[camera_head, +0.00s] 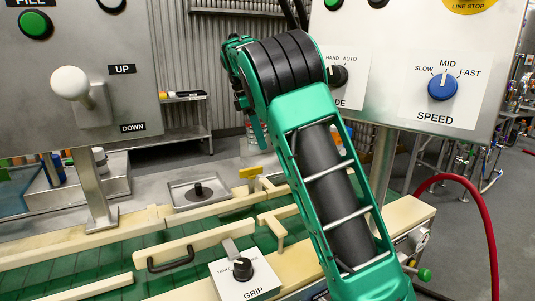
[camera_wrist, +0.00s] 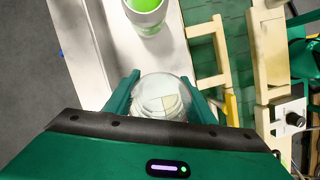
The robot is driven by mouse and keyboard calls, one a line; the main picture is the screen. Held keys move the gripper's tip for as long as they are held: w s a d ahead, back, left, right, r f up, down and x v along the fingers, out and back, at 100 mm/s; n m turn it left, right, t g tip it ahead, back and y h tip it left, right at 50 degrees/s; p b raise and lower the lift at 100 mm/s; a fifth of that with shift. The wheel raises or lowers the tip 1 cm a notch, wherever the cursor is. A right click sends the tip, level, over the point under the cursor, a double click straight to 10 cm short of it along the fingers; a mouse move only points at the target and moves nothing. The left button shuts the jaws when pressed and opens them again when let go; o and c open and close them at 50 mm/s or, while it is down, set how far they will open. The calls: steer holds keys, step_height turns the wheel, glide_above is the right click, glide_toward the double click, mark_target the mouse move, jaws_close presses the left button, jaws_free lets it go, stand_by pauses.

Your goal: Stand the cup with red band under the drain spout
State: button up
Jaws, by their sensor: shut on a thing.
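In the wrist view my gripper (camera_wrist: 161,84) has its two green fingers on either side of a clear, round, cup-like thing (camera_wrist: 160,97) and is shut on it. I look down on its clear top. No red band shows on it from here; its lower part is hidden by the gripper body. Another cup, with a green band and green inside (camera_wrist: 147,8), stands at the top of the wrist view on a pale surface, just beyond the held thing. I cannot pick out the drain spout in either view.
A green conveyor (camera_head: 75,262) with cream guide rails runs across the front. The lever panel (camera_head: 75,85) and the speed panel (camera_head: 440,80) stand left and right. A red hose (camera_head: 478,190) hangs at right.

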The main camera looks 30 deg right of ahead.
steer(key=d, duration=0.1)
steer(key=f, duration=0.1)
steer(key=d, duration=0.1)
steer(key=shift+s+d+f, duration=0.25)
steer(key=shift+d+f, duration=0.1)
steer(key=shift+f, duration=2.1)
steer(key=o, duration=1)
steer(key=shift+r, duration=0.1)
